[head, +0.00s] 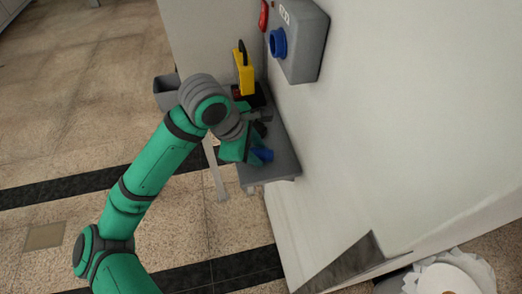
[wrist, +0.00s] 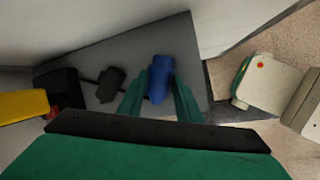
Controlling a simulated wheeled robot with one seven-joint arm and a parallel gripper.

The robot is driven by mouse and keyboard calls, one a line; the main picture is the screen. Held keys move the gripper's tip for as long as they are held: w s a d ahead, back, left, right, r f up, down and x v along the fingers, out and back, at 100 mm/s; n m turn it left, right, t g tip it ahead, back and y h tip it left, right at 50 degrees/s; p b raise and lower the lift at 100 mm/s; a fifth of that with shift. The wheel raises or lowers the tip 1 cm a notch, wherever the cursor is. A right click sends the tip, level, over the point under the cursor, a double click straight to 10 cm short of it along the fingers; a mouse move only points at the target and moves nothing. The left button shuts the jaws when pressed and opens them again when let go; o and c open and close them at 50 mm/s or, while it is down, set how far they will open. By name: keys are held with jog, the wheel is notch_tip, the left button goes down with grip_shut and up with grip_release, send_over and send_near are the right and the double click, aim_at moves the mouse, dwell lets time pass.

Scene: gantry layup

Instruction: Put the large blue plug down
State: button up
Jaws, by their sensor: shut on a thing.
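The large blue plug (wrist: 159,80) is a blue cylinder between the two green fingers of my gripper (wrist: 160,92) in the wrist view. My gripper is shut on it. In the head view the plug (head: 263,154) shows as a small blue shape beside my gripper (head: 250,150), at the grey shelf (head: 270,172) fixed to the wall. The plug appears over the shelf surface in both views. I cannot tell whether it touches the shelf.
A dark plug-like object (wrist: 110,84) lies on the shelf left of the blue plug. A yellow item (head: 243,70) and a black item stand at the shelf's far end. A grey box with a blue socket (head: 278,43) hangs on the wall above. Bare shelf shows around the plug.

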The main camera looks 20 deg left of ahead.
jog(key=shift+f, duration=0.25)
jog(key=shift+s+f, duration=0.1)
jog(key=shift+f, duration=0.2)
jog(key=o, duration=0.9)
jog(key=shift+o, duration=0.2)
jog(key=shift+r, duration=0.1)
jog(key=v, duration=1.3)
jog(key=shift+w+r, duration=0.15)
jog(key=shift+w, duration=0.15)
jog(key=shift+d, duration=0.1)
jog(key=shift+w, duration=0.1)
